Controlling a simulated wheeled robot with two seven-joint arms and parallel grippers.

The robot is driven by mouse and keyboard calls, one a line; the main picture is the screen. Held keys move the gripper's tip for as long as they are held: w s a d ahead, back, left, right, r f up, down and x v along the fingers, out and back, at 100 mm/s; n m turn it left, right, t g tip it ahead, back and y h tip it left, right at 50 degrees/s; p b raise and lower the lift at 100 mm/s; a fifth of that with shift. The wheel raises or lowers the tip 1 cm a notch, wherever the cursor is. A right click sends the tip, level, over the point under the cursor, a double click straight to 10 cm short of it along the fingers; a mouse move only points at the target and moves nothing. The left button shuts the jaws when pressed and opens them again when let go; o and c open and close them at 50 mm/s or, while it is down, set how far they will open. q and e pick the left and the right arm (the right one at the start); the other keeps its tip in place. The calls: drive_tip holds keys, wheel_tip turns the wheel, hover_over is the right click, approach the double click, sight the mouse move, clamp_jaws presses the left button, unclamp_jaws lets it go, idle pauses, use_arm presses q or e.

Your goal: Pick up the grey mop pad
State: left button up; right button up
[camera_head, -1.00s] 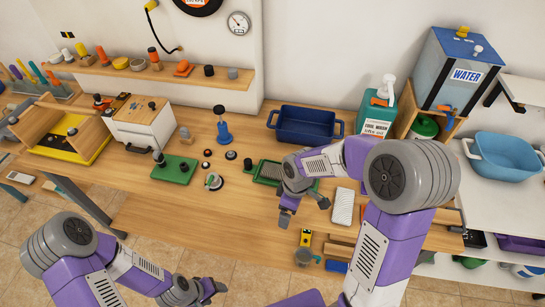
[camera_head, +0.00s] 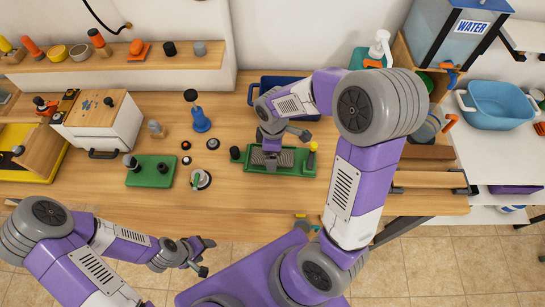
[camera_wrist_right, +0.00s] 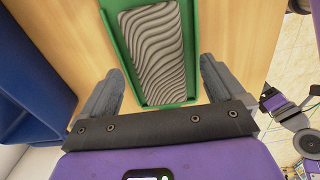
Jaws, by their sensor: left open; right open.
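The grey mop pad (camera_wrist_right: 155,50), with a wavy ribbed surface, lies flat in a long green tray (camera_wrist_right: 184,98) in the right wrist view. In the head view the pad (camera_head: 286,158) shows partly in the green tray (camera_head: 300,172), and my right gripper hides some of it. My right gripper (camera_head: 270,160) is open and empty over the tray's left half. In the right wrist view its fingers (camera_wrist_right: 160,88) sit apart on either side of the tray's near end. My left gripper (camera_head: 208,257) is open and empty, out past the table's front edge.
A blue tub (camera_head: 258,88) stands behind the green tray. A yellow-topped post (camera_head: 311,155) is at the tray's right end. A blue-handled tool (camera_head: 200,118), a round white dial (camera_head: 201,179) and a green board (camera_head: 152,173) are to the left. The front table strip is clear.

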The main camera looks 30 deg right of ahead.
drive_tip(key=shift+f, duration=0.85)
drive_tip(key=shift+c, duration=0.3)
drive_tip(key=shift+s+f, duration=0.1)
drive_tip(key=c, duration=1.1)
drive_tip(key=shift+o, duration=0.2)
